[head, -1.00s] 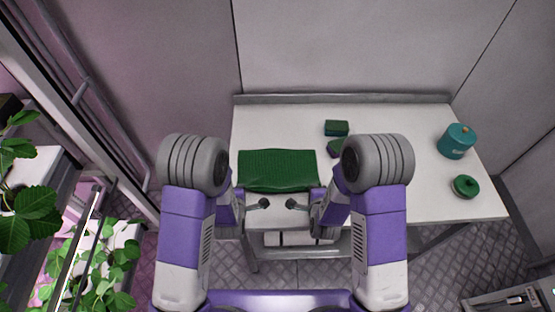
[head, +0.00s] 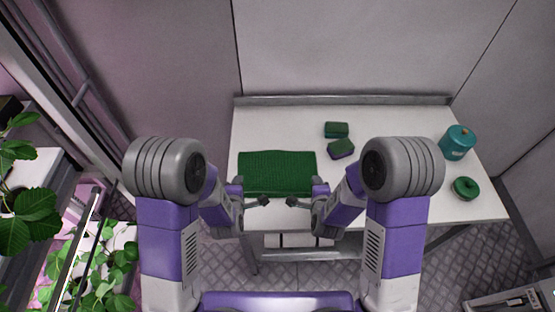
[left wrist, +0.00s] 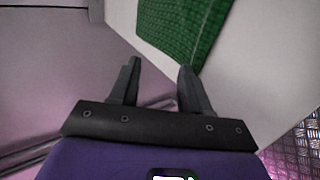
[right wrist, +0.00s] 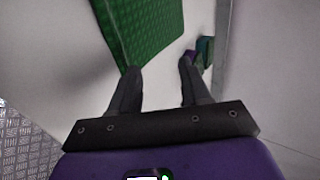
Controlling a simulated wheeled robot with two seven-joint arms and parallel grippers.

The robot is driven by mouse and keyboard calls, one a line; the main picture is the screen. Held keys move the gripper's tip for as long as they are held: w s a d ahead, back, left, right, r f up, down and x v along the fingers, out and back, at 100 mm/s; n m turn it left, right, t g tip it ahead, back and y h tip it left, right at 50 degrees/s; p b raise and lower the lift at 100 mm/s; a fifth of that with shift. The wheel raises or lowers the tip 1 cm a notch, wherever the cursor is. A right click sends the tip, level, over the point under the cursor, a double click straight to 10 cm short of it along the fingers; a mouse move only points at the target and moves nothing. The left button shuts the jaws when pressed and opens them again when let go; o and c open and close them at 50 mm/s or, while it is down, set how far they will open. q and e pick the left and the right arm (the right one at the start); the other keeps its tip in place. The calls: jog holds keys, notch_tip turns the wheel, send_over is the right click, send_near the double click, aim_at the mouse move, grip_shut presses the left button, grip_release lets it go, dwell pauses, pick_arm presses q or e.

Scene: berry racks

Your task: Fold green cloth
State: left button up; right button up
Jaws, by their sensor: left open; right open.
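The green cloth (head: 277,172) lies flat as a rectangle on the left part of the white table. It also shows at the top of the left wrist view (left wrist: 184,25) and of the right wrist view (right wrist: 145,28). My left gripper (head: 262,201) is open and empty near the cloth's front left corner. My right gripper (head: 293,202) is open and empty near the cloth's front right corner. Both grippers are on the near side of the cloth, and I cannot tell whether either touches it. In both wrist views no cloth is between the fingers.
A teal canister (head: 457,143) and a round green object (head: 466,188) stand at the right end. Leafy plants (head: 35,205) are at the far left. The table's middle right is clear.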

pick_arm(q)
jog(key=r, duration=0.2)
jog(key=s+r, duration=0.1)
jog(key=r, duration=0.2)
jog(key=shift+s+r, duration=0.15)
pick_arm(e)
jog(key=r, duration=0.2)
jog(key=s+r, duration=0.1)
jog(key=r, duration=0.2)
jog(key=shift+s+r, duration=0.15)
pick_arm(q)
jog(key=shift+s, duration=0.1)
pick_arm(e)
jog(key=shift+s, duration=0.1)
